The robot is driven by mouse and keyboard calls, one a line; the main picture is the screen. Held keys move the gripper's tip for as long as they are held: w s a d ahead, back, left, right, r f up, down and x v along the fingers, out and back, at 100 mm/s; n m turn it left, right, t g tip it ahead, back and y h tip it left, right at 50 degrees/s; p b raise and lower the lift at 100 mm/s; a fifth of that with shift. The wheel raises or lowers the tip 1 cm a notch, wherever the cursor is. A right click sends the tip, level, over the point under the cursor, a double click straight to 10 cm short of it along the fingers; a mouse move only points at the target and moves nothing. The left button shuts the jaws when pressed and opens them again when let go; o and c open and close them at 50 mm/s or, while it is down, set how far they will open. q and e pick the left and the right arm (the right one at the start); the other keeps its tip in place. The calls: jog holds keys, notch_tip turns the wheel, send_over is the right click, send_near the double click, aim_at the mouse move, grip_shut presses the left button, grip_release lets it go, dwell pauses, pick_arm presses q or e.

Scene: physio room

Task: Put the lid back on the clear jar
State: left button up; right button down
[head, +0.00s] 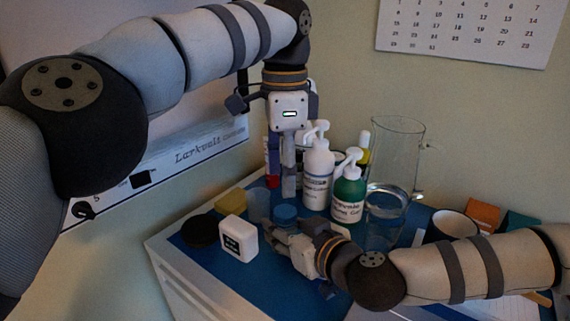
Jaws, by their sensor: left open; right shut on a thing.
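A tall clear glass vessel (397,150) stands at the back right of the blue table top; I cannot tell if it is the clear jar. A smaller clear, bluish container (258,203) is partly hidden behind my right gripper. A round blue lid (285,213) shows at the fingers of my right gripper (271,229), which reaches in low from the right. That gripper is shut and seems to hold the lid; its fingers hide the contact. My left gripper (282,190) points down, open and empty, above and behind the lid, beside the white pump bottle.
A white pump bottle (318,175) and a green one (348,194) stand close to my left gripper. A white box (238,239), a black disc (200,232) and a yellow item (230,202) lie at the left.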

aim_at(285, 210)
pick_arm(q)
notch_tip(285, 210, down, 7)
dwell(0.3)
grip_shut()
jog(key=m, duration=0.3)
jog(key=shift+o, duration=0.3)
grip_release()
jog(key=shift+r, duration=2.3)
